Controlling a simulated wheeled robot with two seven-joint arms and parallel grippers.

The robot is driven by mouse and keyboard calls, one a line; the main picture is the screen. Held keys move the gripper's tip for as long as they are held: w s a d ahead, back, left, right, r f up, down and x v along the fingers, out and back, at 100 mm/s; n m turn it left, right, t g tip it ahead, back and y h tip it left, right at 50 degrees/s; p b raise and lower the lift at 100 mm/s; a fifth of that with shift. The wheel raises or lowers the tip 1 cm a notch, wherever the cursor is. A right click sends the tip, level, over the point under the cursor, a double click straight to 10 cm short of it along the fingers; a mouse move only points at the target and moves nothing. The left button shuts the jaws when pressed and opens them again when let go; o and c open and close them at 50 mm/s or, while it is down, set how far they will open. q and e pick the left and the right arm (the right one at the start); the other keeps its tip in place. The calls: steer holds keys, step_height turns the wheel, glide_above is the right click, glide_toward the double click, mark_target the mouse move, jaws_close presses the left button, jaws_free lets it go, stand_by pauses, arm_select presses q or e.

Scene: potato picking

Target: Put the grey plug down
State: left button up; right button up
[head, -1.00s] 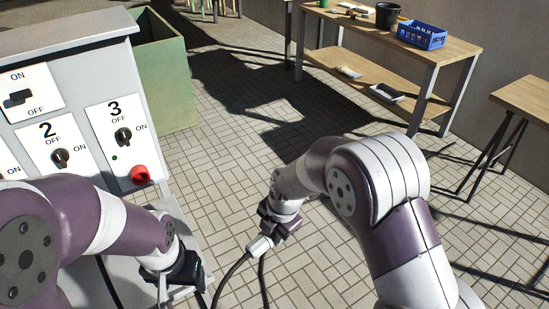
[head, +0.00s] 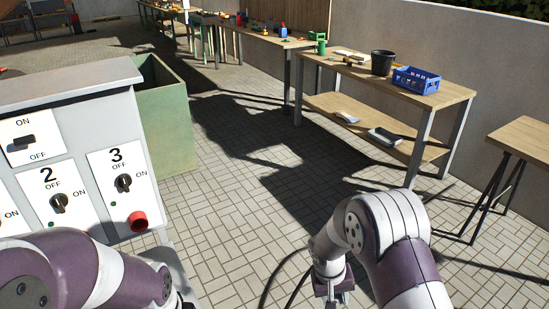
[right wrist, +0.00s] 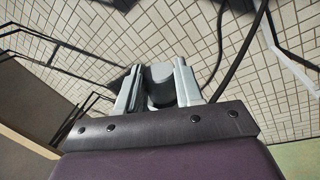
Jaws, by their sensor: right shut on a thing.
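My right gripper (right wrist: 158,88) is shut on the grey plug (right wrist: 160,80), which sits between its two fingers in the right wrist view. A dark cable (right wrist: 235,52) shows beside the gripper there, above the paved floor. In the head view my right gripper (head: 336,292) hangs low at the bottom edge over the paving, and the plug itself is hard to make out. Dark cable loops show to its left. My left arm lies across the lower left in front of the switch cabinet (head: 90,95); its gripper is out of the frame.
The cabinet carries numbered switches and a red button (head: 138,221). A green bin (head: 165,130) stands behind it. A wooden workbench (head: 440,92) with a blue crate (head: 415,80) and black bucket (head: 382,63) is at back right. A small table (head: 525,138) stands right. Open paving lies between.

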steer(key=d, duration=0.1)
steer(key=d+f, duration=0.1)
steer(key=s+d, duration=0.1)
steer(key=shift+d+f+m, duration=0.2)
steer(key=shift+d+m, duration=0.05)
steer(key=shift+m, duration=0.05)
